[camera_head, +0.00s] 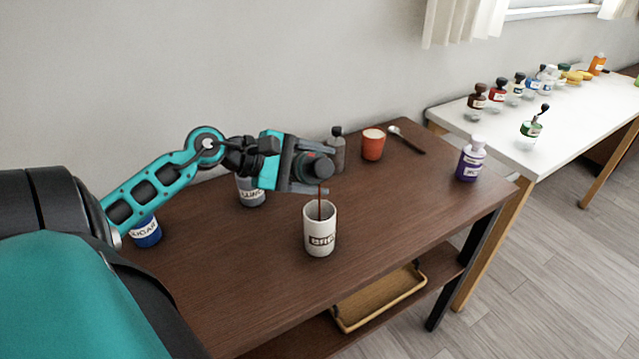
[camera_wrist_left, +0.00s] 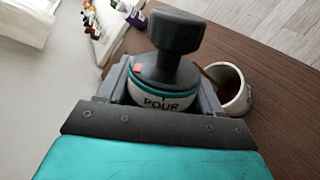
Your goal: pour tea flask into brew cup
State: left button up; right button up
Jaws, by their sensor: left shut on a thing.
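My left gripper (camera_head: 303,170) is shut on the tea flask (camera_head: 320,167), which is tipped on its side above the table. In the left wrist view the flask (camera_wrist_left: 160,98) shows a dark lid, a teal band and a label reading "POUR". A thin brown stream (camera_head: 320,202) falls from the flask into the white brew cup (camera_head: 320,238). The cup stands upright on the brown table, below the flask and apart from it. In the left wrist view the cup (camera_wrist_left: 243,98) has dark liquid inside. The gripper hides most of the flask body in the head view.
On the brown table (camera_head: 220,290) stand a blue sugar jar (camera_head: 147,235), a grey labelled jar (camera_head: 251,192), a grey bottle (camera_head: 338,152), an orange cup (camera_head: 373,147), a spoon (camera_head: 408,142) and a purple bottle (camera_head: 469,163). A white table (camera_head: 575,125) with several bottles is at right.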

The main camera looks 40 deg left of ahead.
pick_arm(q)
jog(key=shift+r+m+y+p, duration=0.2)
jog(key=shift+m+y+p, duration=0.1)
jog(key=shift+p, duration=0.05)
dwell(0.3)
